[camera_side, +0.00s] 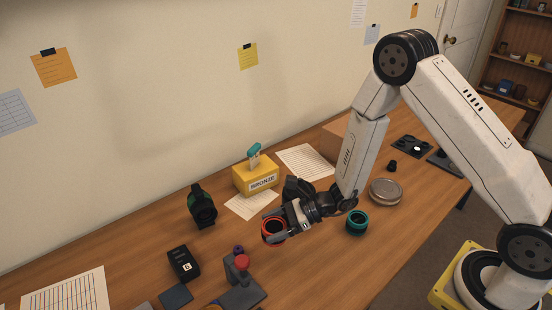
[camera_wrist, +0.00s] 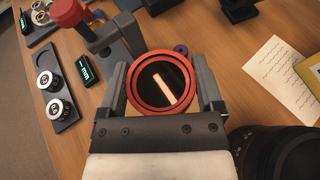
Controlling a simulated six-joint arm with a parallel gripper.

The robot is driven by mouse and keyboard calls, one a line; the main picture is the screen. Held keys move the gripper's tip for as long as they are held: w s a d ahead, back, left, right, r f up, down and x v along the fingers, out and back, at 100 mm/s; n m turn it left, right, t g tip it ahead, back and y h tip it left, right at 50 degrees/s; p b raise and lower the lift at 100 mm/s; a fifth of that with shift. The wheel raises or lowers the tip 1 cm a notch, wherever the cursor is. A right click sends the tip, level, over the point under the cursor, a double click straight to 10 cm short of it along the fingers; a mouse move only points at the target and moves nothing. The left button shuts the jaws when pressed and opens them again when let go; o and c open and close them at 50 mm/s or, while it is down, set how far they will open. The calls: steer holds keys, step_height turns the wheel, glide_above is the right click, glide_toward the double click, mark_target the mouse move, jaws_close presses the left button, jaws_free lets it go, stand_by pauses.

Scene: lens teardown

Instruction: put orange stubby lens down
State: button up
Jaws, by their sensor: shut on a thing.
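The orange stubby lens (camera_wrist: 162,84) is a short orange-red ring with dark glass and a pale reflection on it. My gripper (camera_wrist: 165,88) is shut on it, with one finger on each side of the ring in the wrist view. In the side view the lens (camera_side: 273,230) sits between the fingertips of my gripper (camera_side: 275,231), above the wooden table (camera_side: 330,265). I cannot tell whether its underside touches the table.
A grey stand with a red knob (camera_side: 242,262) stands close in front of the lens. A black box (camera_side: 183,263), a green-black device (camera_side: 202,206) and a yellow BRONZE box (camera_side: 256,177) are around it. A teal ring (camera_side: 357,222) stands to the right. Bare table lies between the teal ring and the stand.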

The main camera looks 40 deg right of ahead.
steer(key=shift+f, duration=2.2)
steer(key=shift+f, duration=1.75)
steer(key=shift+f, duration=0.15)
steer(key=o, duration=1.1)
steer(key=shift+o, duration=0.2)
